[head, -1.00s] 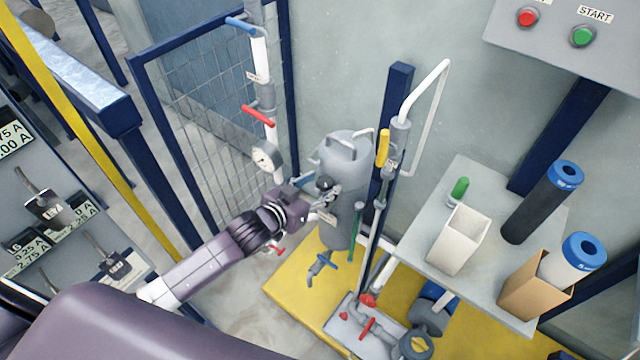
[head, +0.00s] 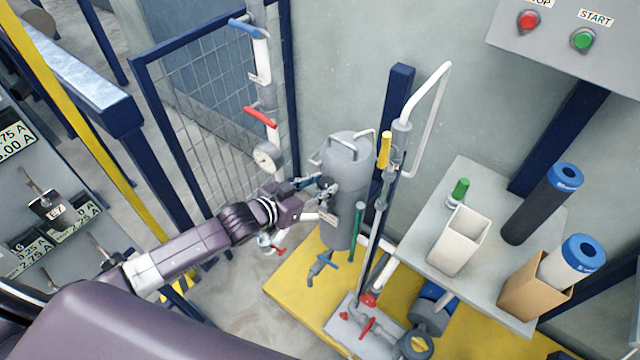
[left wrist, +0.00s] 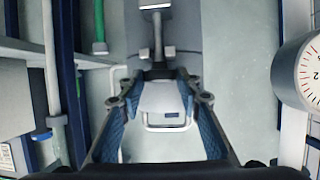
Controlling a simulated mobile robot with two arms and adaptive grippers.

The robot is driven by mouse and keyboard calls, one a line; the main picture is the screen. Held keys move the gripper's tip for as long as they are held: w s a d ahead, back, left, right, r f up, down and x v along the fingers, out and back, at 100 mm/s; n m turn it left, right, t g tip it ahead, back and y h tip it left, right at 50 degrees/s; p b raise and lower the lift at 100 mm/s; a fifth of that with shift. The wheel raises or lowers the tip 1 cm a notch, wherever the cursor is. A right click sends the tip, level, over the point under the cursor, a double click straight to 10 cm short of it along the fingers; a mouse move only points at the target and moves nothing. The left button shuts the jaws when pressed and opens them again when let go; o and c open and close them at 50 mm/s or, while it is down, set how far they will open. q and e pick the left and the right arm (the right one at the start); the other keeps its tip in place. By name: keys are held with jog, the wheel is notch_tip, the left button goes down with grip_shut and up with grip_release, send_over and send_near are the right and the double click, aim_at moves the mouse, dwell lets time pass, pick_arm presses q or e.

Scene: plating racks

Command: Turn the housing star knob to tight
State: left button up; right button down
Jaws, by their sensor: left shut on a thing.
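The grey housing (head: 342,220) stands upright on a yellow base, with bent bar handles on its lid. The small dark star knob (head: 326,182) is on the housing's near left side, below the lid, and is partly covered by the fingers. My left gripper (head: 317,185) reaches it from the left and is shut on it. In the left wrist view the blue-padded fingers (left wrist: 160,92) stand on either side of the dark knob (left wrist: 159,73), with the grey housing behind. The knob's angle is hard to make out. My right gripper is not in view.
A pressure gauge (head: 266,158) and a pipe with a red lever (head: 259,116) stand close above my left wrist. A yellow-handled valve (head: 384,150) is right of the housing. A grey shelf (head: 500,288) at the right holds containers and filter cartridges.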

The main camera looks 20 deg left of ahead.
pick_arm(q)
jog(key=shift+w+d+r+m+g+h+b, duration=0.15)
jog(key=shift+m+g+h+b, duration=0.2)
jog(key=shift+m+h, duration=0.2)
jog(key=shift+d+r+m+g+h+b, duration=0.15)
jog(key=shift+m+g+h+b, duration=0.15)
jog(key=shift+m+h, duration=0.2)
jog(key=shift+f+h, duration=0.1)
jog(key=shift+h, duration=0.15)
jog(key=shift+a+f+m+g+h+b, duration=0.1)
jog(key=shift+a+m+g+h+b, duration=0.15)
jog(key=shift+m+g+b, duration=0.2)
jog(key=o, duration=1.2)
jog(key=shift+c, duration=0.2)
jog(key=shift+a, duration=0.15)
